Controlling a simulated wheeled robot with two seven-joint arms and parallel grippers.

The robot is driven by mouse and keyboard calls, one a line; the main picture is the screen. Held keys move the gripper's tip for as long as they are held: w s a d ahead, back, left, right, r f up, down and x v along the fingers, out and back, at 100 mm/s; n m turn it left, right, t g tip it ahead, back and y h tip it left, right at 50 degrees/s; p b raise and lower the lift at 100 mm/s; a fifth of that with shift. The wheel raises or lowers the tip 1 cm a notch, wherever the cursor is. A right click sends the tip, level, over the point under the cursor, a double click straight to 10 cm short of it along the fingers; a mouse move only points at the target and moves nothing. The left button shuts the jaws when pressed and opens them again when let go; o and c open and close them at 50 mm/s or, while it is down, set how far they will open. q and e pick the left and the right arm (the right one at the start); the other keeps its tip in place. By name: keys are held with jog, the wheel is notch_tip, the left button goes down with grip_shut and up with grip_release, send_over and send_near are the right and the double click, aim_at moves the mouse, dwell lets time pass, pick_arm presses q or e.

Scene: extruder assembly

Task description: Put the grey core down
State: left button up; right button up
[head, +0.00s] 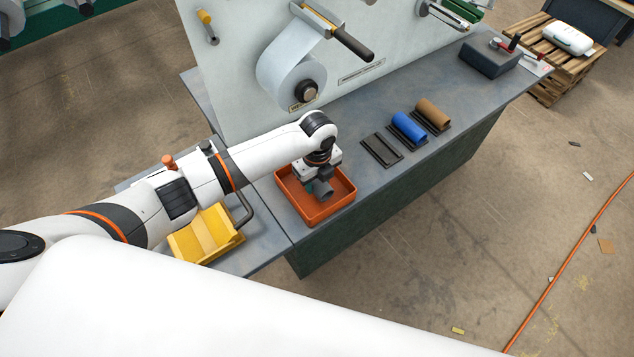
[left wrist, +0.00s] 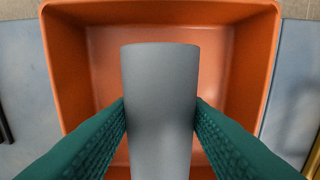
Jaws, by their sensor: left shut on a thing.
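The grey core (left wrist: 160,100) is a plain grey cylinder, held between the two green finger pads of my left gripper (left wrist: 160,115) in the left wrist view. In the head view the grey core (head: 323,191) shows just below the left gripper (head: 318,180), over the orange tray (head: 313,216). The orange tray (left wrist: 262,60) fills most of the left wrist view behind the core, and its visible floor looks empty. I cannot tell whether the core touches the tray floor. My right gripper is in neither view.
A blue core (head: 408,127) and a brown core (head: 432,114) lie on dark holders, right of an empty dark holder (head: 382,149). A yellow bin (head: 207,236) stands left of the tray. A white roll (head: 290,75) hangs on the upright panel behind.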

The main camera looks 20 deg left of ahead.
pick_arm(q)
jog(key=shift+f, duration=0.9)
jog(key=shift+f, duration=0.15)
jog(key=o, duration=1)
jog(key=shift+r, duration=0.2)
notch_tip(320, 180, up, 12)
jog(key=shift+f, duration=0.1)
